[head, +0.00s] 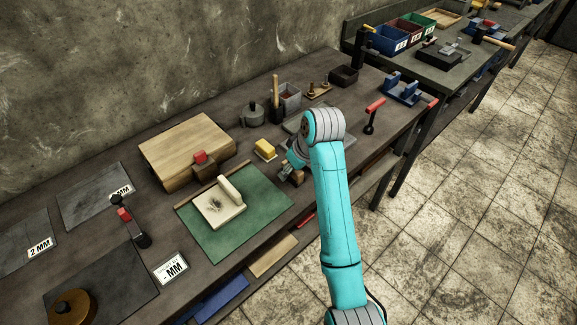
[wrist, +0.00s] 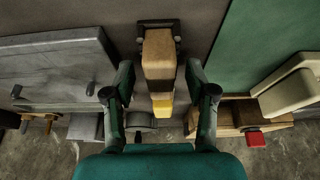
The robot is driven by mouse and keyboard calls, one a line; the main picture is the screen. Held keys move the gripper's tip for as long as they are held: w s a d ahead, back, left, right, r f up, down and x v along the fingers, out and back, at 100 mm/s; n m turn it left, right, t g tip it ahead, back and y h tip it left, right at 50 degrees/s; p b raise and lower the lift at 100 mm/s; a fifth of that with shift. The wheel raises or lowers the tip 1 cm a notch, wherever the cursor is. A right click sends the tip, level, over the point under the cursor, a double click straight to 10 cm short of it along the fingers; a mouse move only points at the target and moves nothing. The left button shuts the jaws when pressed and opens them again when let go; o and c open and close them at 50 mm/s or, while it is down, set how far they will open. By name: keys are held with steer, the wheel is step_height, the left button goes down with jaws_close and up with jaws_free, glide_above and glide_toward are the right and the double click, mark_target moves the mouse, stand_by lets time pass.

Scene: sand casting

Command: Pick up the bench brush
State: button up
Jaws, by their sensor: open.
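The bench brush (wrist: 159,50) appears in the wrist view as a wooden, stepped block with a dark edge at its upper end. It lies on the dark bench between the green mat and a grey metal plate. In the head view, a small brown part of it (head: 298,178) shows beside my gripper (head: 286,170), with the rest hidden by my arm. My gripper (wrist: 160,75) is open in the wrist view. Its two fingers are on either side of the wooden block, with a visible gap on each side. I cannot tell how far the fingertips are above it.
The grey plate (wrist: 55,65) is close on the other side. A wooden box with a red knob (head: 200,158) stands farther left.

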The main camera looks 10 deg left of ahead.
jaws_close()
stand_by(0.3)
